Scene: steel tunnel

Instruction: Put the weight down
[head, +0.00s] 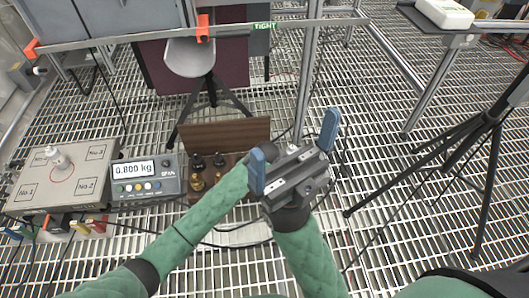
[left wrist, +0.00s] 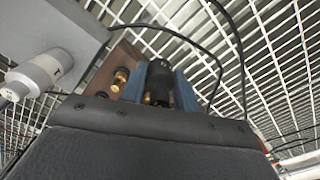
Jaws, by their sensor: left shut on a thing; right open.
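My left gripper (left wrist: 160,88) is shut on a dark weight (left wrist: 158,72), held between its blue fingers in the left wrist view. In the head view my left arm reaches up toward the wooden weight box (head: 226,133). My right gripper hides the left gripper and the held weight there. Several brass weights with dark knobs (head: 197,182) stand in the box; brass ones also show beside the left fingers (left wrist: 120,78). My right gripper (head: 294,150) is open and empty, its blue fingers wide apart. I cannot tell whether the held weight touches the box.
A scale plate (head: 96,176) with numbered squares stands at the left, carrying a white cylinder (head: 58,157). Its display (head: 134,170) reads 0.800 kg. A black tripod (head: 475,150) stands at the right. Cables cross the grating floor (head: 330,240). A metal rail (head: 130,40) runs across the back.

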